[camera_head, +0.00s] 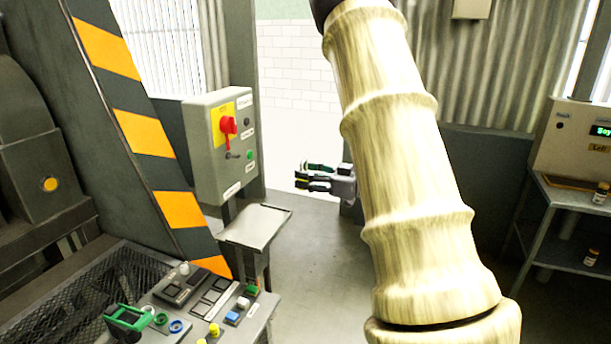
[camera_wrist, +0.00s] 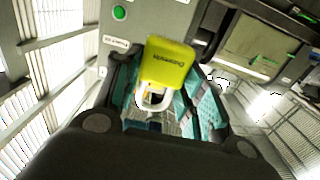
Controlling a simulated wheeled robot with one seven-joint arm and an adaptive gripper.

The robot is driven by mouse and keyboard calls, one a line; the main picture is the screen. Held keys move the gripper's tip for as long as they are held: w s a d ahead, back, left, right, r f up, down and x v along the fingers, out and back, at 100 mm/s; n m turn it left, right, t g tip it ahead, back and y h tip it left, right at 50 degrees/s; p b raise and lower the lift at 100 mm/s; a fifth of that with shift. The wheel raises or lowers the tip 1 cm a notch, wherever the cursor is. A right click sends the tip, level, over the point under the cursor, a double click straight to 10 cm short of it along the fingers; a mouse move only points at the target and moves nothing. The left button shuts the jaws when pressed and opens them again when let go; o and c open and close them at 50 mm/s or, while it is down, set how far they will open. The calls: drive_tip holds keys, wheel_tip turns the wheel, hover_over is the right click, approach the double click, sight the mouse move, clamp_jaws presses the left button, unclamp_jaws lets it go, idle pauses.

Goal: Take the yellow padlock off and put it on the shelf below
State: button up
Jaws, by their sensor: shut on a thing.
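The yellow padlock (camera_wrist: 167,63) is between the fingers of my gripper (camera_wrist: 165,95) in the wrist view. Its pale shackle loop points toward the wrist, and its lettered body points away. In the head view my gripper (camera_head: 305,178) is to the right of the grey switch box (camera_head: 205,165), with a visible gap between them. The padlock itself is hard to make out there. The box has a red rotary switch (camera_head: 228,125) on a yellow plate. The small grey shelf (camera_head: 256,226) is below the box, and its visible top is bare.
A control desk (camera_head: 205,305) with coloured buttons and a green-handled part is at the lower left. A striped orange and dark post (camera_head: 140,130) stands left of the box. A side table (camera_head: 565,195) with small bottles is at the right. Open floor lies in the middle.

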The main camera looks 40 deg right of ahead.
drive_tip(key=shift+v, duration=1.3)
